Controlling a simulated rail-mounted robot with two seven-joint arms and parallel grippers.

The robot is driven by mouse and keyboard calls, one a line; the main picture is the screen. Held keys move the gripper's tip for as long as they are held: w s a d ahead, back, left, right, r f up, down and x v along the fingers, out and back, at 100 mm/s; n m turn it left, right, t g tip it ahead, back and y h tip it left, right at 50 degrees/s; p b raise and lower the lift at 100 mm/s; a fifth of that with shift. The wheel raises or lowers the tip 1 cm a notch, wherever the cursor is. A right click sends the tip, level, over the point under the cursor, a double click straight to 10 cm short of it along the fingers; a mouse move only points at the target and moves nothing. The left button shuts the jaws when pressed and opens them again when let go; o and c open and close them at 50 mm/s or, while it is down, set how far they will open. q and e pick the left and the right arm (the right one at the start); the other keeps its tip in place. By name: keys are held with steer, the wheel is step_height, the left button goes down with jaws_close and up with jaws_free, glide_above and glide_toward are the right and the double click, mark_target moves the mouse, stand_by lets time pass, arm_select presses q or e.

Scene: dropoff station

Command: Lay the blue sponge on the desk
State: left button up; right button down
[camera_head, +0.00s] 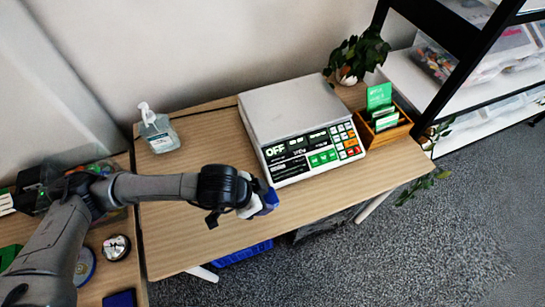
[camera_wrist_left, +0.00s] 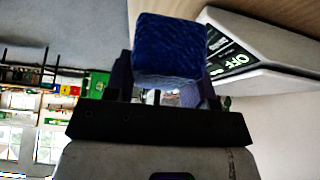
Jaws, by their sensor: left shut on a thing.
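The blue sponge (camera_wrist_left: 169,48) is held between the fingers of my left gripper (camera_wrist_left: 162,92) in the left wrist view. In the head view my left gripper (camera_head: 251,203) is over the front part of the wooden desk (camera_head: 190,225), just in front of the scale. The sponge (camera_head: 269,200) shows there as a small blue patch at the gripper's tip, partly hidden by the fingers. I cannot tell whether the sponge touches the desk. My right gripper is in neither view.
A white scale (camera_head: 290,110) stands on the desk, its display reading OFF. A sanitizer bottle (camera_head: 158,132) stands at the back left. A wooden card box (camera_head: 383,128) and a potted plant (camera_head: 355,55) are at the right. The desk's front left is clear.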

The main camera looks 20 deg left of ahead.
arm_select(q)
steer(key=shift+s+f, duration=0.25)
steer(key=shift+f, duration=0.2)
steer(key=a+f, duration=0.2)
steer(key=a, duration=0.1)
steer(key=a+f+b, duration=0.1)
steer(key=a+f, duration=0.1)
steer(key=a, duration=0.2)
steer(key=a+f+b, duration=0.1)
steer(key=a+f, duration=0.2)
steer(key=a, duration=0.1)
steer(key=shift+w+a, duration=0.25)
steer(key=shift+w, duration=0.15)
steer(key=shift+f+b, duration=0.45)
steer(key=shift+f, duration=1.5)
steer(key=shift+f+b, duration=0.25)
steer(key=shift+b, duration=0.05)
steer(key=o, duration=0.8)
steer(key=shift+r, duration=0.1)
steer(key=shift+o, duration=0.2)
